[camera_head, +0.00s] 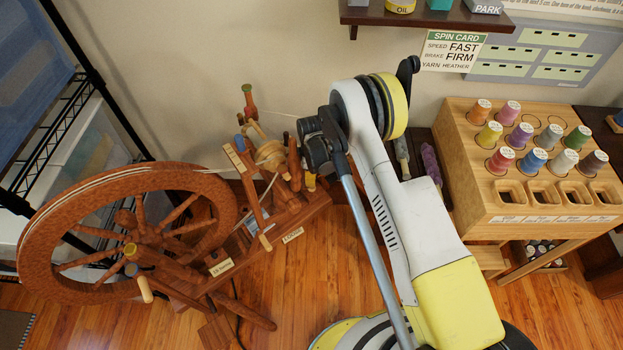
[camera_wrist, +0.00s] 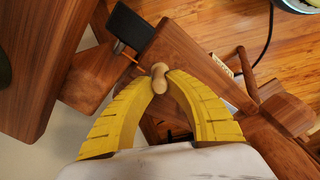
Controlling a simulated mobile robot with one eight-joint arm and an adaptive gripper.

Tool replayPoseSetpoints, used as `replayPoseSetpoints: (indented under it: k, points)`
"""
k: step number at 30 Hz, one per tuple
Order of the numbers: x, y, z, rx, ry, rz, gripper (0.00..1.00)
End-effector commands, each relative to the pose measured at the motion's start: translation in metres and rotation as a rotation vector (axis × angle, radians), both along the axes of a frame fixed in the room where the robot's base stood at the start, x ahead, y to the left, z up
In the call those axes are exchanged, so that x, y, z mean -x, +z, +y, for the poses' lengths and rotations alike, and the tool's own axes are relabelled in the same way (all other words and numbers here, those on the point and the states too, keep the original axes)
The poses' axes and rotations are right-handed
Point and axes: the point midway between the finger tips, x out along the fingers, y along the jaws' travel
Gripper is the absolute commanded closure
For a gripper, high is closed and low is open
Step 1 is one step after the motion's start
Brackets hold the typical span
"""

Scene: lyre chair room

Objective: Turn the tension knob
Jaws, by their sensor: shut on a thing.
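A brown wooden spinning wheel (camera_head: 125,230) stands at the left in the head view. In the wrist view, a small light-tan wooden knob (camera_wrist: 159,72), which looks like the tension knob, sits at the end of a wooden bar (camera_wrist: 180,45). My gripper (camera_wrist: 160,86) has its two yellow fingers shut on this knob, one fingertip on each side. The knob is hidden there behind my arm and the wooden posts.
A spin card (camera_head: 452,50) on the wall reads speed fast, brake firm, yarn heather. A wooden rack (camera_head: 480,195) with several thread spools stands right. A black wire shelf (camera_head: 50,125) stands left behind the wheel. Wood floor (camera_head: 310,270) is clear in front.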

Motion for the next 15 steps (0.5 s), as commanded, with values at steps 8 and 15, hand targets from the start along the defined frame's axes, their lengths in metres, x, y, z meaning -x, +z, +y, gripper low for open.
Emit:
replayPoseSetpoints:
  k: [8, 15]
  points:
    - [-0.0001, 0.0000, 0.0001, 0.000, -0.010, 0.000, 1.00]
    - [-0.0001, 0.0000, 0.0001, 0.000, -0.009, 0.000, 0.60]
